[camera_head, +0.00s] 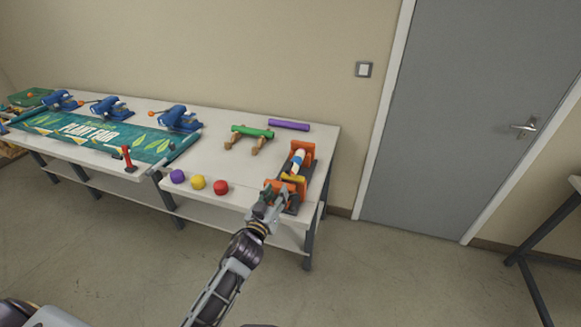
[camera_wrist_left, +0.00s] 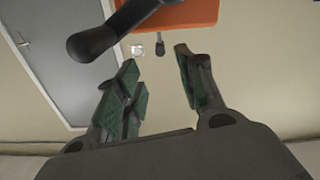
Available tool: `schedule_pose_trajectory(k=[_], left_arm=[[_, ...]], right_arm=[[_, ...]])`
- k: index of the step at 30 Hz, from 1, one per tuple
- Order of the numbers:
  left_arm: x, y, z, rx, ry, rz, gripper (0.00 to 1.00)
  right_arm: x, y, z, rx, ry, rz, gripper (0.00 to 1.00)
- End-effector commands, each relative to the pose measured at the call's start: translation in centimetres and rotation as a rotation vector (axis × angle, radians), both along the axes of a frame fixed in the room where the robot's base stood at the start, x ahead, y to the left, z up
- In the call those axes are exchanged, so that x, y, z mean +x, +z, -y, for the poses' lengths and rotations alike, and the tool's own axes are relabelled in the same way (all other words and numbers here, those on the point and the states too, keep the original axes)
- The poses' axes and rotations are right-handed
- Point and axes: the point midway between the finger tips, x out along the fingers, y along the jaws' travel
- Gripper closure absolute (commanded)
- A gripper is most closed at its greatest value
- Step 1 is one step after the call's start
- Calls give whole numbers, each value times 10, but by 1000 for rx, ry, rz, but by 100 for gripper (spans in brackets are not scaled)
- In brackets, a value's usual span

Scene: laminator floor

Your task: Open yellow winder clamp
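The orange winder (camera_head: 300,153) stands at the right end of the white table in the head view, with a pale roll with a blue band (camera_head: 297,161) lying in it. The yellow clamp (camera_head: 294,178) is a short bar across the near part of the winder. My left gripper (camera_head: 270,197) is at the winder's near left corner, just short of the yellow clamp. In the left wrist view its fingers are apart with nothing between them. An orange panel (camera_wrist_left: 185,12) and a dark handle (camera_wrist_left: 105,36) are beyond the fingertips. My right gripper is not in view.
Purple (camera_head: 177,176), yellow (camera_head: 198,182) and red (camera_head: 221,187) knobs line the table's front edge, left of my gripper. A green roll (camera_head: 252,131) on wooden supports and a purple roll (camera_head: 289,125) lie behind. A teal banner (camera_head: 95,137) covers the left side. A grey door (camera_head: 470,120) is right.

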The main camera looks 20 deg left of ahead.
Motion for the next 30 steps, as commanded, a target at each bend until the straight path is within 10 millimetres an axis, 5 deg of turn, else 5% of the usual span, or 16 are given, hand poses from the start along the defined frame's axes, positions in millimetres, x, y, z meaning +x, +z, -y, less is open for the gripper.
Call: schedule_pose_trajectory(k=[17, 30], left_arm=[[4, 0, 0, 0, 0, 0, 62], [34, 0, 1, 0, 0, 0, 62]], right_arm=[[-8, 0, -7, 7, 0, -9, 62], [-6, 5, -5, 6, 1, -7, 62]])
